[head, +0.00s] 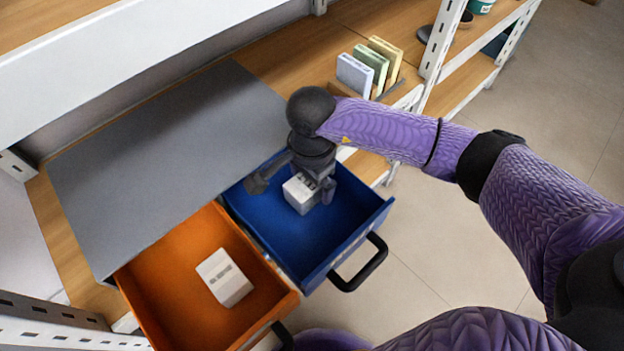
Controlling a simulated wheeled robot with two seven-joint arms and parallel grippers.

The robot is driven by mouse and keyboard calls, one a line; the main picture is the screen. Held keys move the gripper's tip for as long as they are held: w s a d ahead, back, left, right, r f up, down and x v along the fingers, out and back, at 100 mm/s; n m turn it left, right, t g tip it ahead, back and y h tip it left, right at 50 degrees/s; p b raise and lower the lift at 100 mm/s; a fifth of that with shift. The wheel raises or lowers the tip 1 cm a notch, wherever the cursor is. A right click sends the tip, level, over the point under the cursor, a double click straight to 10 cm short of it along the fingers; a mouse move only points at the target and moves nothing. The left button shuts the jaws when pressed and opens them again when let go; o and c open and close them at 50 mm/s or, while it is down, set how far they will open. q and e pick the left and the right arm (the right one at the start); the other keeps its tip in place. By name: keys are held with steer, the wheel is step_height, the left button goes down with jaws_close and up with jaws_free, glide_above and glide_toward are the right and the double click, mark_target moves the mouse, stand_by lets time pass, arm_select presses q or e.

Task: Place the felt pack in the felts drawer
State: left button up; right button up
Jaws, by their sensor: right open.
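Two open drawers stand side by side: a blue drawer (262,222) on the right and an orange drawer (185,305) on the left. A small white pack (300,196) with dark print sits in the blue drawer. A larger white pack (224,277) with dark print lies in the orange drawer. The print is too small to read, so I cannot tell which pack is the felt pack. My right gripper (293,188) is open above the blue drawer, its fingers apart on either side of the small pack, which it partly hides. My left gripper is not in view.
A grey cabinet top (165,155) lies behind the drawers. Several upright coloured packs (370,66) stand on the wooden shelf at the back. The blue drawer has a black handle (362,266) at its front. White shelf posts stand at the right, with clear floor beyond.

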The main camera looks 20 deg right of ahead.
step_height(320, 180, up, 11)
steer(key=p, duration=0.4)
steer(key=shift+f+p, duration=0.15)
steer(key=shift+p, duration=0.25)
